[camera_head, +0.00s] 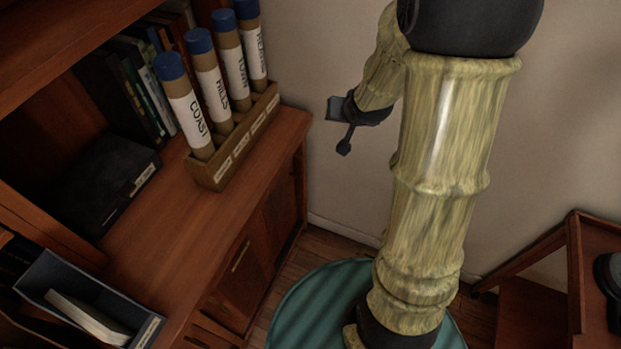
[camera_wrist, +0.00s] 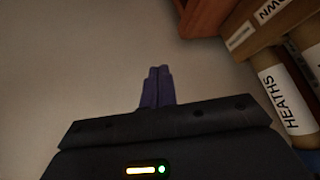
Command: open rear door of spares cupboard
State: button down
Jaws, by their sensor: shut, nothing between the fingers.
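The wooden cupboard (camera_head: 246,215) stands at the left in the head view, with door panels below its top. The nearer door panel (camera_head: 236,285) carries a pale upright strip, perhaps a handle or label. The farther door panel (camera_head: 283,213) is seen at a steep angle by the back wall. Both panels look closed, and no handle shows clearly on the farther one. My gripper (camera_head: 344,148) hangs right of the cupboard's far end, apart from it, near the wall. In the wrist view my gripper (camera_wrist: 157,72) has its fingers together, empty, before the pale wall.
A wooden rack (camera_head: 228,150) of labelled tubes with blue caps stands on the cupboard top. A blue tray (camera_head: 60,290) and a black box (camera_head: 110,185) are at the left. The wall (camera_head: 325,60) is close behind. A wooden stand (camera_head: 535,310) is at lower right.

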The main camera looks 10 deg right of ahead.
jog(key=w+d+f+m+t+y+b, duration=0.1)
jog(key=w+f+m+t+y+b, duration=0.15)
jog(key=w+f+b, duration=0.5)
jog(key=w+d+f+m+t+y+b, duration=0.1)
jog(key=w+f+t+y+b, duration=0.2)
jog(key=f+b, duration=0.75)
notch_tip(320, 180, down, 18)
jog(key=s+d+m+y+b, duration=0.1)
jog(key=m+y+b, duration=0.1)
jog(key=y+b, duration=0.5)
jog(key=g+b, duration=0.1)
jog(key=b, duration=0.4)
jog(key=shift+d+y, duration=0.15)
jog(key=shift+y, duration=0.2)
jog(key=b+x, duration=0.5)
jog(key=x, duration=0.5)
jog(key=s, duration=0.1)
jog(key=s+a+b, duration=0.1)
jog(key=s, duration=0.1)
jog(key=shift+s+a+r+b, duration=0.1)
jog(key=shift+s+a+b, duration=0.25)
jog(key=shift+b, duration=0.05)
